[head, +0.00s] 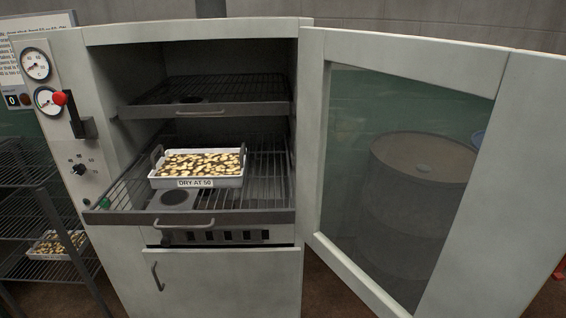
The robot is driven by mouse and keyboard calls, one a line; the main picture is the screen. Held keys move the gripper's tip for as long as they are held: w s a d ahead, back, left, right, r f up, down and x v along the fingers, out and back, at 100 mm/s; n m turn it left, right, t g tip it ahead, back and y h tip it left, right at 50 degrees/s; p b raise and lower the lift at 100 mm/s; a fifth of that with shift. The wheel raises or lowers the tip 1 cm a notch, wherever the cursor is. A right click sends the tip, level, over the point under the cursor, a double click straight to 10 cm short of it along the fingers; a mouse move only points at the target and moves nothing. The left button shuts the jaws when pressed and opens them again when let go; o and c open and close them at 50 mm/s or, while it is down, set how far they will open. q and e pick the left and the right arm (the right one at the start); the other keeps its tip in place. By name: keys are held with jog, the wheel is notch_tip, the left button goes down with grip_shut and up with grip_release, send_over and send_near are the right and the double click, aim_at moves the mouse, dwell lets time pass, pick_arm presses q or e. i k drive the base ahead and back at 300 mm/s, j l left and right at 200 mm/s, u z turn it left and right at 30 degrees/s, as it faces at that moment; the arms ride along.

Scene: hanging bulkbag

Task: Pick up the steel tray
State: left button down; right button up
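The steel tray (168,183) sits on the lower wire shelf (262,180) inside the open oven-like cabinet. It is filled with pale yellow and dark brown pieces. Its front label reads "DRY AT 50". A dark upright handle stands at its left end and another at its right end. Neither of my grippers shows in the head view.
The cabinet door (312,150) with its glass pane stands open to the right. An upper wire shelf (215,90) hangs above the tray. A side rack (20,215) at the left holds another filled tray (45,256). A drum (425,160) shows through the glass.

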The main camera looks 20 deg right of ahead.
aim_at(213, 167)
jog(key=i+j+z, duration=0.2)
jog(key=j+z, duration=0.25)
jog(key=i+j+z, duration=0.15)
jog(key=j+z, duration=0.25)
jog(key=j, duration=0.25)
jog(key=j+z, duration=0.45)
jog(key=j, duration=0.15)
jog(key=j+z, duration=0.45)
jog(key=j, duration=0.15)
